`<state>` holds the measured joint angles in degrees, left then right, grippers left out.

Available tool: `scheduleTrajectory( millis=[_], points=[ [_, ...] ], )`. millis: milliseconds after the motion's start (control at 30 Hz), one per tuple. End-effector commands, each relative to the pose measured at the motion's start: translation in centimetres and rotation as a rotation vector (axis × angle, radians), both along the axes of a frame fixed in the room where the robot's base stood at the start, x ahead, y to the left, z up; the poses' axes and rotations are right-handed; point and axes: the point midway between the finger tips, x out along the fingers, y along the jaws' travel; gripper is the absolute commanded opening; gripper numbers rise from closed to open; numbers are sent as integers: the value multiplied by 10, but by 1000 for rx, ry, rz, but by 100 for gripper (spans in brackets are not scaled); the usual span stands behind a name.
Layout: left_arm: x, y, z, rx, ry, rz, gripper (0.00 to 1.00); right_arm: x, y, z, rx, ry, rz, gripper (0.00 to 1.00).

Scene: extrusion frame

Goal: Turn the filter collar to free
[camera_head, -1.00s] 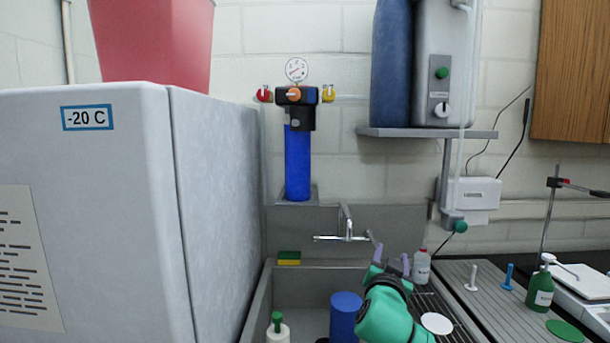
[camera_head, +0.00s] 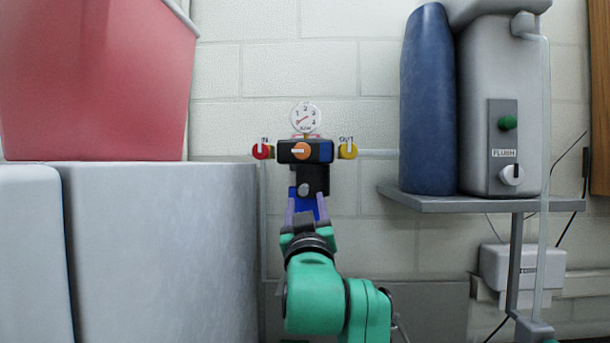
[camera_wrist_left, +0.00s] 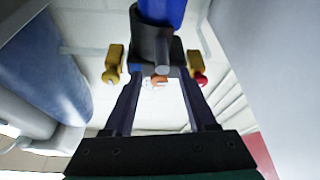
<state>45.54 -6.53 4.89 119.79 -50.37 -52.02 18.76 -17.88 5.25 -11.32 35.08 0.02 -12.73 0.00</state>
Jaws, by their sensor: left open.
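The water filter hangs on the wall. Its black collar (camera_head: 322,178) sits under the dark filter head (camera_head: 318,151), above the blue housing (camera_head: 306,206). A grey peg (camera_head: 304,188) sticks out of the collar toward me. My left gripper (camera_head: 307,207) is open in front of the filter, its purple fingers pointing up at the collar and peg. In the left wrist view the collar (camera_wrist_left: 150,44) and grey peg (camera_wrist_left: 162,56) appear near the gap between the fingers (camera_wrist_left: 162,76). I cannot tell whether the fingers touch anything. My right gripper is not in view.
A red IN knob (camera_head: 261,151) and yellow OUT knob (camera_head: 347,151) flank the filter head, with a gauge (camera_head: 306,116) above. The freezer (camera_head: 160,250) stands close on the left. A shelf (camera_head: 480,203) with a blue tank (camera_head: 430,105) is on the right.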

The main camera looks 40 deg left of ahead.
Motion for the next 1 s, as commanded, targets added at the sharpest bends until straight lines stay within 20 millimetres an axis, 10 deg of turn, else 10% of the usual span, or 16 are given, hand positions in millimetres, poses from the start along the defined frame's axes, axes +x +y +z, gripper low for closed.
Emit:
scheduleTrajectory(
  millis=[200,600,767,1000],
  points=[
    [35,34,26,1,4,1,57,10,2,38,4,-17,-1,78],
    [46,46,26,0,1,-1,57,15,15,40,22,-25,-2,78],
    [46,45,26,0,1,-1,0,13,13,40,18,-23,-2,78],
    [46,45,25,-1,2,-1,0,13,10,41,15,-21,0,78]
  ],
)
